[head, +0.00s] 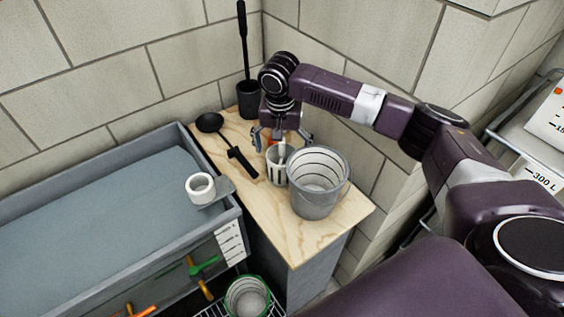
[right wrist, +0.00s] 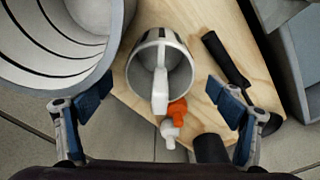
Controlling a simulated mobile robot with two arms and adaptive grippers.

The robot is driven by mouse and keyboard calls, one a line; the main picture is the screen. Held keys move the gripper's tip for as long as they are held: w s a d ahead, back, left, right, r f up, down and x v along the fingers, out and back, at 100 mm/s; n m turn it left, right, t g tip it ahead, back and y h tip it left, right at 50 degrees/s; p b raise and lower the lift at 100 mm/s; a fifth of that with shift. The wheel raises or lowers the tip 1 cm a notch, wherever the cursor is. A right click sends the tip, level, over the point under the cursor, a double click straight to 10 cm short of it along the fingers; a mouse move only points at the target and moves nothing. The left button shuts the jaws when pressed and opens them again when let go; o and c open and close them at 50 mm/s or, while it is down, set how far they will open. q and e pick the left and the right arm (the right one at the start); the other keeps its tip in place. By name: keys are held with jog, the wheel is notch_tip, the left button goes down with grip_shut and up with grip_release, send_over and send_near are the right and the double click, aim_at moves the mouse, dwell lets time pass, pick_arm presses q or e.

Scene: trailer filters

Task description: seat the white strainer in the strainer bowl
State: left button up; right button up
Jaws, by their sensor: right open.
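The white strainer (head: 277,167) stands upright on the wooden worktop, against or very near the grey bucket's left side. In the right wrist view the strainer (right wrist: 147,60) shows its open top and a white grip bar. My right gripper (head: 282,138) is open above the strainer, and its fingers (right wrist: 158,88) are spread either side of it, not visibly touching it. A white, thick-walled round cup (head: 200,199) on the grey tank's rim may be the strainer bowl; I cannot tell for sure. My left gripper is out of view.
A grey bucket (head: 318,203) stands right of the strainer. Small orange (right wrist: 178,110) and white (right wrist: 170,134) pieces lie behind it. A black ladle (head: 240,162) lies left; a black holder (head: 249,98) stands at the back. A green-rimmed container (head: 247,283) is below.

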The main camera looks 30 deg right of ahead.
aim_at(282, 157)
jog(key=shift+w+d+f+p, duration=0.1)
jog(key=shift+w+f+p, duration=0.1)
jog(key=shift+f, duration=0.75)
jog(key=shift+w+d+f+p, duration=0.1)
jog(key=shift+f+p, duration=0.1)
jog(key=shift+f, duration=0.7)
jog(key=c, duration=1.4)
jog(key=shift+r, duration=0.1)
jog(key=shift+r, duration=0.1)
